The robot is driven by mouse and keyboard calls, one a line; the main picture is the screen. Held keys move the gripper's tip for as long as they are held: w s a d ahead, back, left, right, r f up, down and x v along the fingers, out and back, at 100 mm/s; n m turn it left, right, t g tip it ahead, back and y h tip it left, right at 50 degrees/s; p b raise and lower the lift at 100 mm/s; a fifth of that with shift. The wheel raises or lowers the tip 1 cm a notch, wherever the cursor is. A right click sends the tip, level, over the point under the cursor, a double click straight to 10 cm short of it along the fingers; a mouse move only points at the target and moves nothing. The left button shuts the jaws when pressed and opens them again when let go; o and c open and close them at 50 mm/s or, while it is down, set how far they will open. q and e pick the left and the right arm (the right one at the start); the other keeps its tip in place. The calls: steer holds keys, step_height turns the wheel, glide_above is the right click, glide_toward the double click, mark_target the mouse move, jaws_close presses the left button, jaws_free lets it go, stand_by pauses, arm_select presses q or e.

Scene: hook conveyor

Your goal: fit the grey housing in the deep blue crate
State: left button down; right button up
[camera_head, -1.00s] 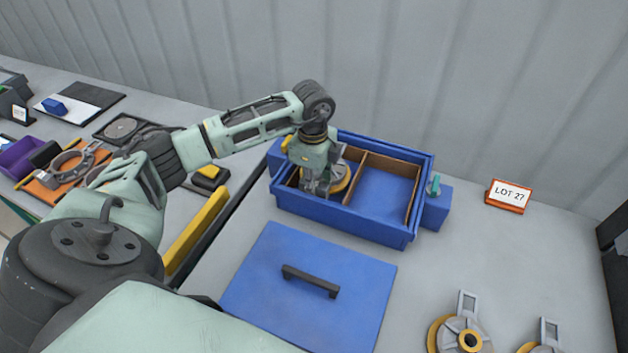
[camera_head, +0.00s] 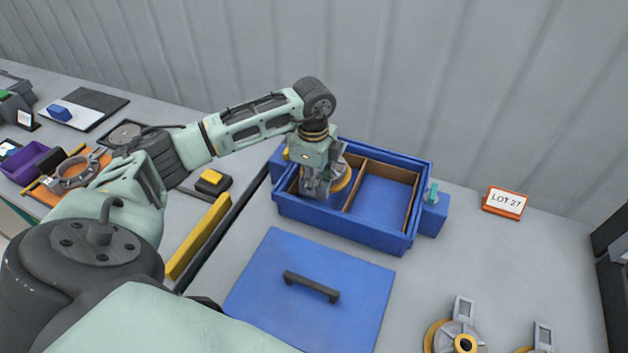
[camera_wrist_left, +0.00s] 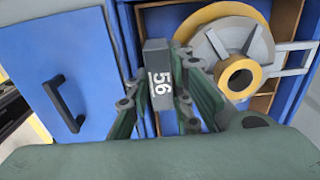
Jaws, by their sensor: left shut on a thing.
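The deep blue crate (camera_head: 345,222) stands open on the table, split by brown dividers. My left gripper (camera_head: 316,190) points down into its left compartment. In the left wrist view, the gripper (camera_wrist_left: 170,100) is shut on a dark grey block marked 56 (camera_wrist_left: 157,58), apparently the grey housing. A gold ring part with a grey spoked hub (camera_wrist_left: 215,42) lies in the crate beside the held block; its gold edge shows in the head view (camera_head: 342,180). The gripper hides the block's lower end, so I cannot tell whether it touches the crate floor. My right gripper is out of view.
The right compartment (camera_head: 385,200) is empty. A blue lid with a black handle (camera_head: 290,325) lies in front of the crate. Gold and grey ring parts (camera_head: 462,340) lie at the front right. A LOT 27 sign (camera_head: 505,202) stands right of the crate.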

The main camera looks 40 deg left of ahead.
arm_select(q)
steer(key=shift+r+p, duration=0.8)
steer(key=shift+r, duration=0.55)
steer(key=shift+w+d+f+b, duration=0.15)
steer(key=shift+f+b, duration=0.25)
steer(key=shift+b, duration=0.7)
steer(key=shift+f, duration=0.4)
steer(key=shift+f+b, duration=1.7)
steer(key=shift+f, duration=0.75)
stand_by(0.6)
